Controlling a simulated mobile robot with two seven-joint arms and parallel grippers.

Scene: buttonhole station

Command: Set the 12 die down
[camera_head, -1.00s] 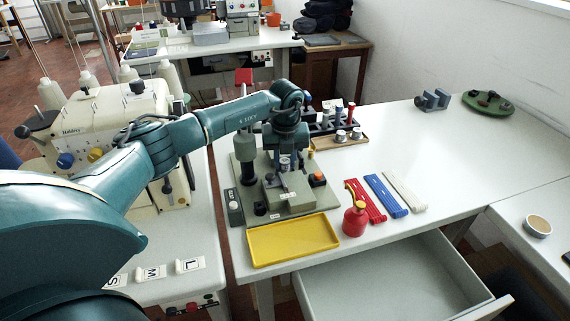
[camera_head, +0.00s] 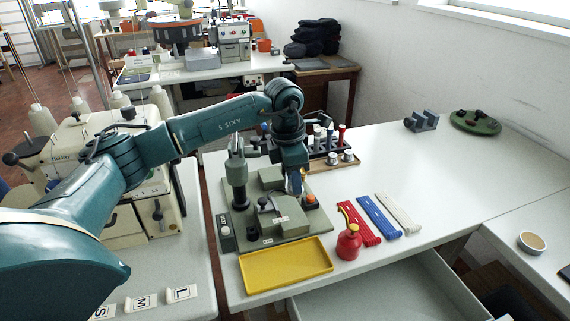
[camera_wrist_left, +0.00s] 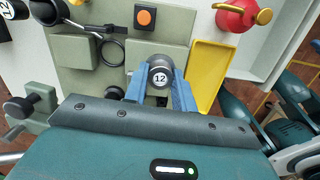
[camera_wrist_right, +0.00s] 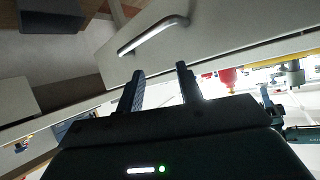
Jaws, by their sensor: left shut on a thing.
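The 12 die (camera_wrist_left: 160,76) is a dark cylinder with a pale round end marked 12, in the left wrist view. My left gripper (camera_wrist_left: 160,92) is shut on it, one blue finger on each side. In the head view my left gripper (camera_head: 294,184) hangs over the back right of the green press base (camera_head: 290,231), beside the orange button (camera_head: 310,200); the die is hard to make out there. What lies directly beneath the die is hidden. My right gripper (camera_wrist_right: 160,80) shows only in its wrist view, with fingers apart and empty.
A yellow tray (camera_head: 286,266) lies in front of the base, with a red oil can (camera_head: 348,243) to its right. Red, blue and white strips lie behind the can. A wooden tray (camera_head: 336,166) with silver pieces stands behind. The table's right side is mostly clear.

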